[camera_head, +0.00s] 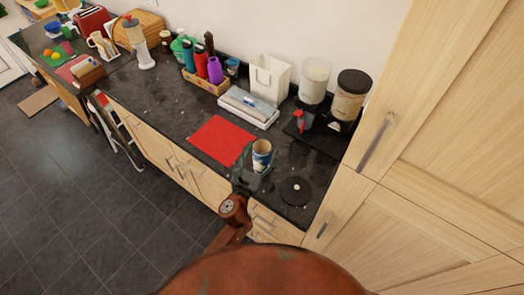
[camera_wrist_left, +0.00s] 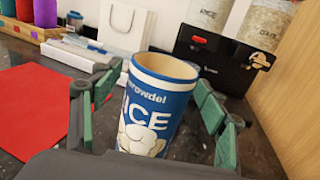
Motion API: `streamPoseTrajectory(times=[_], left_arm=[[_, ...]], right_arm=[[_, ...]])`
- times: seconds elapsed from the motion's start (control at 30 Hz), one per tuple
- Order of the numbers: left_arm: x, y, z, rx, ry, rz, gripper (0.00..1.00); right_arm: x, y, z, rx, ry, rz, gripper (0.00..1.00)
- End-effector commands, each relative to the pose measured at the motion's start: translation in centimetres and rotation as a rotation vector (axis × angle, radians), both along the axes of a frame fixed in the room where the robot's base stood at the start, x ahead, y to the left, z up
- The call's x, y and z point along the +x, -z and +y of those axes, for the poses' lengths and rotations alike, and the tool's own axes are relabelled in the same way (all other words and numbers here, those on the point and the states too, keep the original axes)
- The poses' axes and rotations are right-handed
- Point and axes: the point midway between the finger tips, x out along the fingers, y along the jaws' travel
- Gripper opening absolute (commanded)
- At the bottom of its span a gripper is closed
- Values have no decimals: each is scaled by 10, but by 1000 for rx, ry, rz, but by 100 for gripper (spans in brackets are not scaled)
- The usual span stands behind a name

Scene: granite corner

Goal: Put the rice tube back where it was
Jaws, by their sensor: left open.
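The rice tube (camera_head: 262,157) is a blue and white open-topped cylinder. It stands on the dark granite counter, just right of a red mat. In the left wrist view the tube (camera_wrist_left: 158,105) shows its "RICE" lettering and looks upright, its base hidden by my gripper. My left gripper (camera_head: 254,175) is open at the counter's front edge. In the left wrist view its green-padded fingers (camera_wrist_left: 158,112) are on either side of the tube, with visible gaps. My right gripper is not in view.
The red mat (camera_head: 222,140) lies left of the tube, and a black disc (camera_head: 296,190) lies to its right. Behind are a white tray (camera_head: 248,106), a white bag (camera_head: 270,78) and two dispensers on a black stand (camera_head: 312,134). Bottles in a wooden crate (camera_head: 205,84) stand further left.

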Motion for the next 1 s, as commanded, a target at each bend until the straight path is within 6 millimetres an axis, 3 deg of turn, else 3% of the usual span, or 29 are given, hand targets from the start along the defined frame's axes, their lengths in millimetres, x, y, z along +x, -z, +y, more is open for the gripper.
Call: streamPoseTrajectory(times=[0.5, 0.7, 1.0], left_arm=[[-92, 3, 36, 0, -1, 4, 68], [-108, 2, 41, 1, 0, 3, 68], [-109, 1, 42, 1, 0, 2, 68]], right_arm=[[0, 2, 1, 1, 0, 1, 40], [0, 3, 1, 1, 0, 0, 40], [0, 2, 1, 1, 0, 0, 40]])
